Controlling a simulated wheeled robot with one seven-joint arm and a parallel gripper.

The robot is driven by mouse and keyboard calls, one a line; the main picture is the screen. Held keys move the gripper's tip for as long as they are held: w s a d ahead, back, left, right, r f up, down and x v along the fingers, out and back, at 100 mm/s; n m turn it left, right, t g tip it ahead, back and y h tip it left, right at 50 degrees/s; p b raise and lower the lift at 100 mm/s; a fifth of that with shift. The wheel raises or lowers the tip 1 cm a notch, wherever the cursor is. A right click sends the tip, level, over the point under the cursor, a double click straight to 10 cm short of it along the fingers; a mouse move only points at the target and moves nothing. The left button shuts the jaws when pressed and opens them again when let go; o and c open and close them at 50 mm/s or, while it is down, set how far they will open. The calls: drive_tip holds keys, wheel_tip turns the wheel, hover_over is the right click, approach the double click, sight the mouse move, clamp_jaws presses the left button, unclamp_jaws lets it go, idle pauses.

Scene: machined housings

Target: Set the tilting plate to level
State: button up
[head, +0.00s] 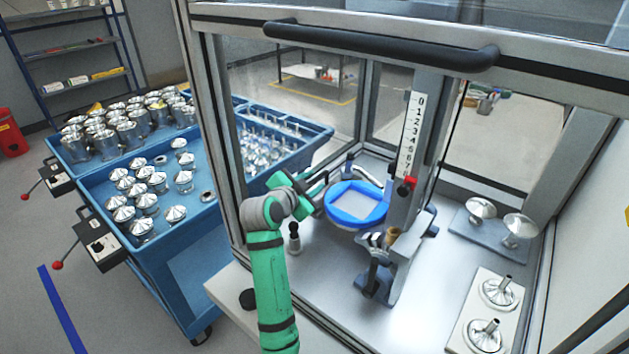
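The tilting plate (376,213) is a round blue disc with a pale square in its middle. It sits inside the framed enclosure, left of the upright post, and I cannot tell from this angle whether it is level. A white scale (412,130) with black numbers from 0 downward runs along the post, with a red pointer (408,184) near its lower end. My green arm reaches in from the front. My gripper (322,188) is just left of the plate's rim; its fingertips are small and partly hidden, so contact and opening cannot be made out.
The enclosure's door handle (380,43) crosses the top. A dark clamp-like mechanism (378,270) stands before the post, and a small black-topped peg (294,237) stands left. Mushroom-shaped metal parts (481,208) and funnel-like parts (498,292) sit at right. Blue carts (180,262) hold metal housings outside.

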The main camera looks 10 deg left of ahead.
drive_tip(key=v, duration=0.8)
drive_tip(key=shift+d, duration=0.15)
